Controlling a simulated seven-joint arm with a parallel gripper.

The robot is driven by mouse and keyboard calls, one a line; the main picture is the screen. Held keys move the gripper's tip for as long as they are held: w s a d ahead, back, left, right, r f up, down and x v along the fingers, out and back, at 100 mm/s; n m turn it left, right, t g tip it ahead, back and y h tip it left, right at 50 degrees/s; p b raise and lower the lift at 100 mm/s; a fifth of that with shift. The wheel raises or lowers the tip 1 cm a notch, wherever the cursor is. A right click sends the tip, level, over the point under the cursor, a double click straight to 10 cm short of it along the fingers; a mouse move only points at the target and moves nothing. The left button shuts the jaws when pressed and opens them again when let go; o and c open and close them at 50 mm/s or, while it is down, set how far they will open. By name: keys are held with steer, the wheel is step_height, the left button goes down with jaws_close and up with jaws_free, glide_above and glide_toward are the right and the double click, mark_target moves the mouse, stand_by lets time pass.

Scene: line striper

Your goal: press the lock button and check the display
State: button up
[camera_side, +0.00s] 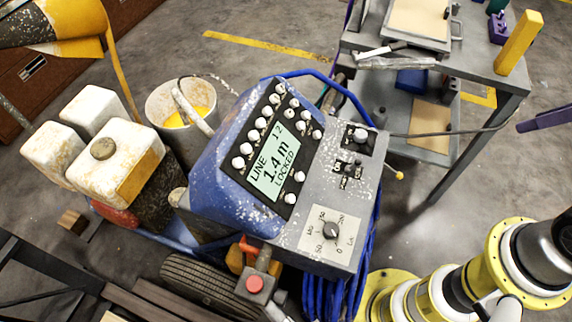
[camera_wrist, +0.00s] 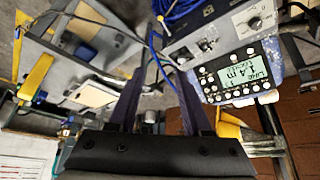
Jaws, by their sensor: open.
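The display (camera_side: 272,172) on the blue control console (camera_side: 219,176) reads "LINE", "1.4 m" and "LOCKED", with small digits after "LINE" that look like 12. Round white buttons (camera_side: 250,148) line its left and upper sides, with more at its right. I cannot read labels that tell which is the lock button. The display also shows upside down in the wrist view (camera_wrist: 242,74). My gripper (camera_wrist: 158,66) is open and empty, its two dark fingers apart, pointing toward the console's side. In the side view, a purple fingertip (camera_side: 545,118) shows at the right edge, well away from the console.
A grey panel with a dial (camera_side: 330,230) and small switches (camera_side: 349,170) adjoins the display. A red button (camera_side: 255,284) sits below. A grey cart (camera_side: 483,82) stands at the upper right. White jugs (camera_side: 112,159) and a paint bucket (camera_side: 184,114) stand left. Blue hose hangs by the console.

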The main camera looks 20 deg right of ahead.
jaws_close()
stand_by(1.5)
